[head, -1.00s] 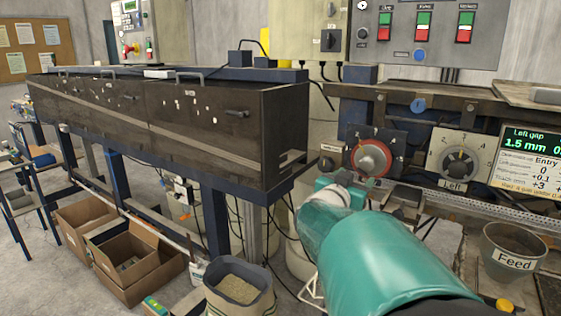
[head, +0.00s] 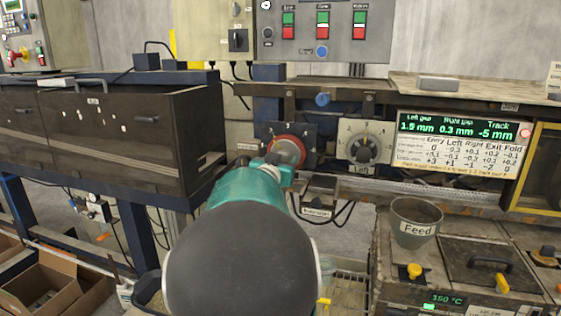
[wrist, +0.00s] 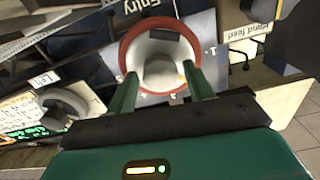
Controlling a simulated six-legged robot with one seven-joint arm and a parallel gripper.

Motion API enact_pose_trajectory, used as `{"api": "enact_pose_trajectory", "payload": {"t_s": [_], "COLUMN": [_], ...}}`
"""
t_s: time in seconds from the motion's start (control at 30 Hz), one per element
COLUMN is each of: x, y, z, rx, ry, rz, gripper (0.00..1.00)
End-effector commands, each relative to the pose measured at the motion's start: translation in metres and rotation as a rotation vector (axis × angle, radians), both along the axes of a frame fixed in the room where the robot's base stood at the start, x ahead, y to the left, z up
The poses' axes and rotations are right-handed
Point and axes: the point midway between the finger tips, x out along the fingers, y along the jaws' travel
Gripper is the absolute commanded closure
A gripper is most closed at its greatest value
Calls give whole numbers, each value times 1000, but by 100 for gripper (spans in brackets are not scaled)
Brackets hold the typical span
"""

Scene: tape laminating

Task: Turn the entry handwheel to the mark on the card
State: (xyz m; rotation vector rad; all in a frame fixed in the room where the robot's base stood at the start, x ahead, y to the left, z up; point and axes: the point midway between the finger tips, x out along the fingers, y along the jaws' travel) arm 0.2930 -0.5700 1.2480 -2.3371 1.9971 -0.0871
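The entry handwheel (head: 293,146), a grey wheel with a red rim, is on a panel left of the Left dial. Contact cannot be told. In the head view my arm hides part of the wheel. The card (head: 458,158) lists Entry, Left, Right, Exit and Fold under a green-lit display.
The Left dial (head: 364,148) stands just right of the handwheel. A small black box (head: 319,196) with cables hangs below it. The Feed pot (head: 415,222) stands at lower right. A dark long cabinet (head: 120,130) fills the left side.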

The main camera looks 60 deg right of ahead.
Motion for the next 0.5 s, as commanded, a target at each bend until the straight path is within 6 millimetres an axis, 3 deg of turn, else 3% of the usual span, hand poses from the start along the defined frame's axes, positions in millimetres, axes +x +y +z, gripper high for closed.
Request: {"api": "enact_pose_trajectory", "payload": {"t_s": [0.03,0.17,0.5], "x": [0,0,0], "y": [0,0,0], "z": [0,0,0], "rx": [0,0,5], "ry": [0,0,-35], "rz": [0,0,0], "gripper": [58,84,85]}}
